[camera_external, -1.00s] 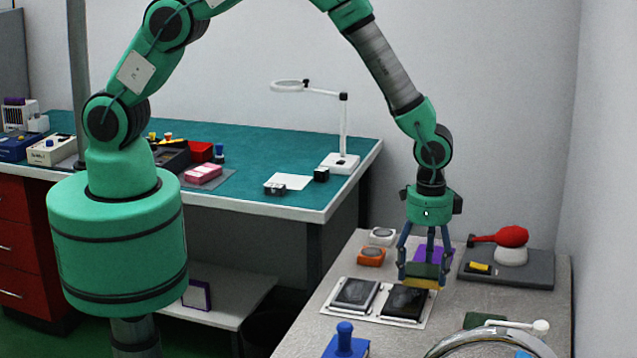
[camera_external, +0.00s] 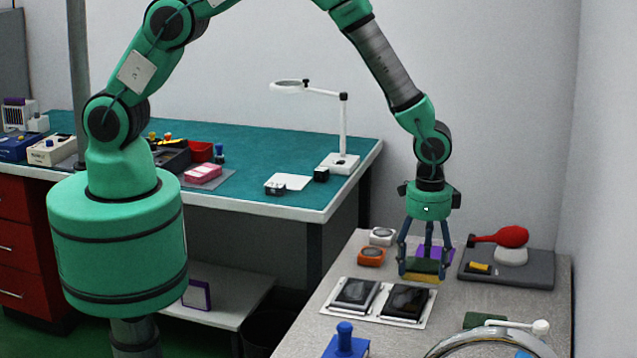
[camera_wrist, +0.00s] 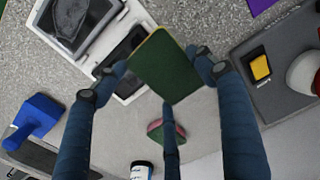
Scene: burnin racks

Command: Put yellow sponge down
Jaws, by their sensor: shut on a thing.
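The yellow sponge (camera_external: 421,277) has a dark green top and a yellow lower layer. My gripper (camera_external: 422,262) is shut on it from above, at the back edge of the two black pads on the grey table. In the wrist view the sponge (camera_wrist: 164,66) shows its green face between the blue fingers of my gripper (camera_wrist: 155,75), with a thin yellow edge. It overlaps part of the white tray in that view. I cannot tell whether its underside touches the table.
A white tray (camera_external: 338,305) with two black-topped blocks lies just in front. An orange box (camera_external: 371,257), a white box (camera_external: 382,236) and a purple item (camera_external: 447,254) are close behind. A grey mat (camera_external: 535,272) with a red bulb is at right. Bare table lies right of the tray.

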